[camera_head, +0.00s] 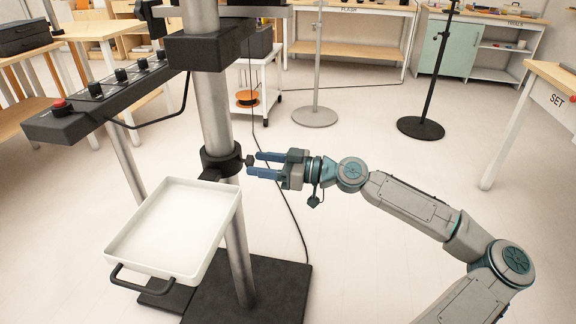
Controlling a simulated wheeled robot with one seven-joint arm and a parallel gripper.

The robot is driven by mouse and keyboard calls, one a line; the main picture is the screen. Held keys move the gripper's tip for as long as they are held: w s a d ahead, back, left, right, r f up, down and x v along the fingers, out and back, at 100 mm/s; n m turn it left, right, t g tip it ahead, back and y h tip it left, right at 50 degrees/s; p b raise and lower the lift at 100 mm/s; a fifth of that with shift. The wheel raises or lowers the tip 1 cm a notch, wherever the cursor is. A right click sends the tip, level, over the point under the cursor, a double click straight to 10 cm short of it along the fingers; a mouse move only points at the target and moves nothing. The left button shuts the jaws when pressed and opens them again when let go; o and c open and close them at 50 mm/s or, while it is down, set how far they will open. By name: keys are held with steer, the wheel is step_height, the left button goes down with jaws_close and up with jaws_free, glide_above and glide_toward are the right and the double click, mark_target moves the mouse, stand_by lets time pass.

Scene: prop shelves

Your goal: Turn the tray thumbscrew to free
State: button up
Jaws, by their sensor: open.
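The white tray (170,258) with a black handle (148,283) sits beside the metal column (214,115), at the left of the head view. A black collar (220,158) wraps the column above the tray. The small dark thumbscrew (249,160) sticks out from the collar's right side. My gripper (251,164) comes from the right with its blue fingers pointing left. It is open, and its fingertips are at the thumbscrew, one above and one below in the picture. I cannot tell whether they touch it.
A black control bar with knobs and a red button (59,104) stands at the left. The column's black base plate (262,295) lies on the floor, with a cable beside it. Two stands (421,126) (315,116) and a white trolley (262,88) are behind. The floor at right is mostly clear.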

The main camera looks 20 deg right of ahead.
steer(key=p+v, duration=0.2)
steer(key=v, duration=1.1)
